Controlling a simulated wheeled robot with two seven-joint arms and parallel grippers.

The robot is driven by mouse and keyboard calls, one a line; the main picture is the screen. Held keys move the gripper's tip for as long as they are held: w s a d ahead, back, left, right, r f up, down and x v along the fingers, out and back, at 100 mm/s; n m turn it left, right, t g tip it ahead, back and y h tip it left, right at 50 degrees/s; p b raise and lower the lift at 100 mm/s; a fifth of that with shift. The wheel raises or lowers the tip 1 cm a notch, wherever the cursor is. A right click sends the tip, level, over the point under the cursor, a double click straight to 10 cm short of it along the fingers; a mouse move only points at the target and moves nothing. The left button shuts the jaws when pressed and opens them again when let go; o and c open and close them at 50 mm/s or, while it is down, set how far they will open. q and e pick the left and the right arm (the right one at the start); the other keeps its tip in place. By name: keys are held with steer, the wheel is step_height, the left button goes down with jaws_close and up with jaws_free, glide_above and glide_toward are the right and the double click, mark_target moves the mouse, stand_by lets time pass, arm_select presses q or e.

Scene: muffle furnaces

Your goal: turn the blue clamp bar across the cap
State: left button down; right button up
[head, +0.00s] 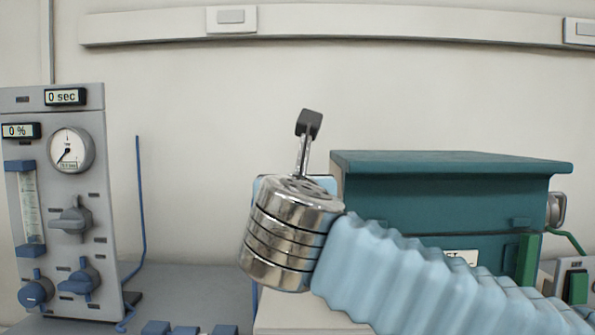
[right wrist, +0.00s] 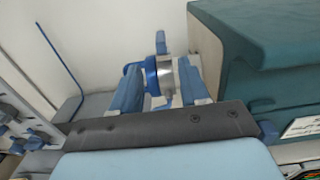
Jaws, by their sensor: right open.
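In the right wrist view, a small blue and metal fitting shows between my fingers. Its silver round part, which looks like the cap (right wrist: 165,74), has blue pieces around it. An upright blue piece on top looks like the clamp bar (right wrist: 160,44); its exact angle across the cap is hard to tell. My right gripper (right wrist: 160,86) is open, with one light blue finger on each side of the fitting. I cannot tell whether either finger touches it. In the head view my right wrist and sleeve hide the fitting and the fingers. My left gripper is not in view.
A teal furnace (head: 450,185) stands close to the right of the fitting. A grey control panel (head: 95,215) with gauge and knobs stands at left, with a thin blue tube (head: 140,205) beside it. The wall behind is mostly bare below a rail (head: 350,24).

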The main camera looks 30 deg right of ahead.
steer(key=p+x, duration=0.2)
steer(key=x, duration=1.2)
steer(key=shift+y, duration=0.3)
jaws_close()
